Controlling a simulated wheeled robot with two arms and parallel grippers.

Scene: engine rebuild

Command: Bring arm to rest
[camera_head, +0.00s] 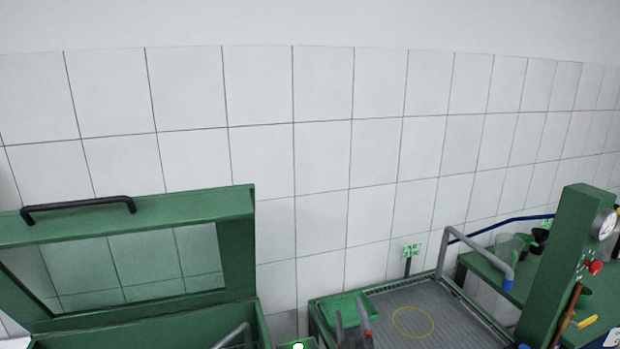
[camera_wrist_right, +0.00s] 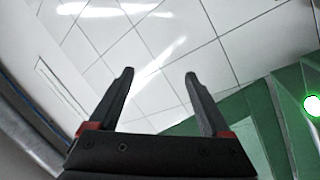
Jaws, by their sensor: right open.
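My left gripper does not show in either view.
A green cabinet with its windowed lid (camera_head: 125,205) raised stands at the left. The grey ribbed tray (camera_head: 395,300) has a yellow ring (camera_head: 413,322) and a green bin (camera_head: 345,306). A green column (camera_head: 560,265) with a gauge (camera_head: 605,224) stands at the right.

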